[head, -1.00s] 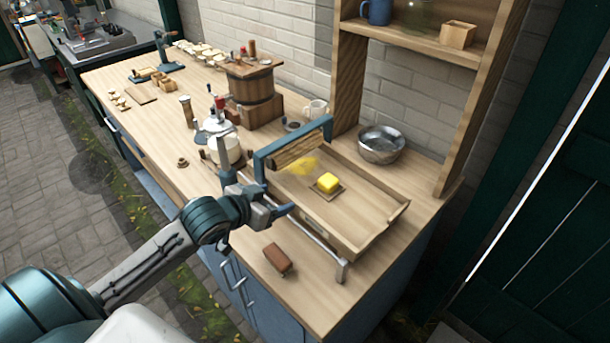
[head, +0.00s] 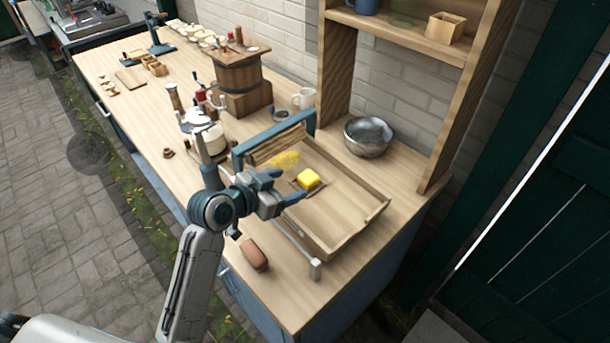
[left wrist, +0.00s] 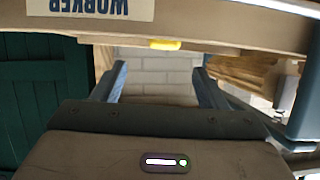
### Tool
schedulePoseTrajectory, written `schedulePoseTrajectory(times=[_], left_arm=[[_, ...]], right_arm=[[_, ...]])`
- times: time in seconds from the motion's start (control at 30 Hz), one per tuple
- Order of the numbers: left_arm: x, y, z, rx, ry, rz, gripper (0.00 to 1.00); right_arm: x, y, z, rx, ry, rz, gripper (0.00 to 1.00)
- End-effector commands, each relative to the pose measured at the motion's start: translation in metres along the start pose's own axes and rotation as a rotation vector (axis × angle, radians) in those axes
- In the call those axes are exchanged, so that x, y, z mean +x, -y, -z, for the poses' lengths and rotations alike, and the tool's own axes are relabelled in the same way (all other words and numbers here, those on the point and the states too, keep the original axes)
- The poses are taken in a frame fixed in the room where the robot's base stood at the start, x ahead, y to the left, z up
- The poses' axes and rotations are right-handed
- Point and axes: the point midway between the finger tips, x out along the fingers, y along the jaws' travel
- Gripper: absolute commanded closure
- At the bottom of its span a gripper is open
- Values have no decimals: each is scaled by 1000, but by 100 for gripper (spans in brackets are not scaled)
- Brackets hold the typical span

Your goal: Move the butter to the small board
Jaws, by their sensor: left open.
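The yellow butter (head: 308,179) sits in the wooden tray (head: 345,235) on the counter, on what looks like a thin brown square partly hidden by my gripper. My left gripper (head: 287,186) is open and empty at the tray's near side, fingers pointing toward the butter. In the left wrist view, the butter (left wrist: 165,44) shows as a yellow strip past the tray edge, and my open left gripper (left wrist: 155,82) has nothing between its fingers. A flat small board (head: 130,78) lies at the counter's far left. My right gripper is not in view.
A ridged wooden roller (head: 278,146) in a blue frame spans the tray's left part. A brown block (head: 254,255) lies in front of the tray. A metal bowl (head: 368,137) stands behind it.

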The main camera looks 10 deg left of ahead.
Motion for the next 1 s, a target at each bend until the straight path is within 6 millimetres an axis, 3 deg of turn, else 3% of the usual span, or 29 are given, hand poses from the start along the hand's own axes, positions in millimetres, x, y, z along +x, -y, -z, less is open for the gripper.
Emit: schedulePoseTrajectory(times=[0.17,0.6,0.93,1.0], left_arm=[[18,0,1,-2,1,0,34],[65,6,-2,-3,1,0,34],[72,6,-4,0,1,1,34],[72,6,-4,0,1,1,47]], right_arm=[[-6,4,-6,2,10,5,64],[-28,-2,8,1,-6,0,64],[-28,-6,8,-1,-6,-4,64],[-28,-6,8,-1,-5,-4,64]])
